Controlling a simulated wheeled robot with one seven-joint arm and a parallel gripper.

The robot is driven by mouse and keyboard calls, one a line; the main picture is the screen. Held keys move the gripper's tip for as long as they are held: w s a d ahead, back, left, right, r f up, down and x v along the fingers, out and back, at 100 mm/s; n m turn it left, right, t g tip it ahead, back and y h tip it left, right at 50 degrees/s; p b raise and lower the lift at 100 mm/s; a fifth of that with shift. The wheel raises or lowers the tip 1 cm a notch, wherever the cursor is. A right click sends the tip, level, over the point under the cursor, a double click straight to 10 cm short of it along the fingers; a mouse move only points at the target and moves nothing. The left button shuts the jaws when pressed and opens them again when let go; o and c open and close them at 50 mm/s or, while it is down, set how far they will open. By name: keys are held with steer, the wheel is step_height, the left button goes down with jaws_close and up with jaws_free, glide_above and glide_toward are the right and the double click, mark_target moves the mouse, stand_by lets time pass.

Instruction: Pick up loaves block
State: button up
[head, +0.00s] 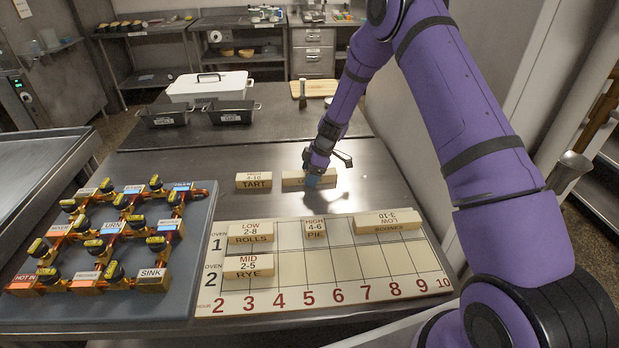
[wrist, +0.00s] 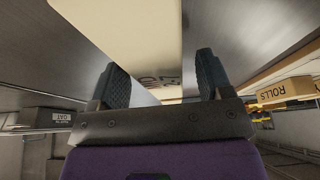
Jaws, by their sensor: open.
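A long cream block (head: 294,184) lies on the steel table above the numbered board, just right of the TART block. Its label is mostly covered by my gripper, so I cannot read it; every other block on this table has a different readable name, so it appears to be the loaves block. My gripper (head: 319,174) is over its right part, pointing down, and is open. In the wrist view the cream block (wrist: 135,35) shows between the two dark fingers, with some lettering on its near face. I cannot tell whether the fingers touch it.
The TART block (head: 254,181) lies close on the left. A pipe-and-valve panel (head: 105,250) stands left; dark pans (head: 233,113) are behind.

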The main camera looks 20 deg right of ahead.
steer(key=shift+f, duration=0.2)
steer(key=c, duration=1.1)
steer(key=shift+r, duration=0.1)
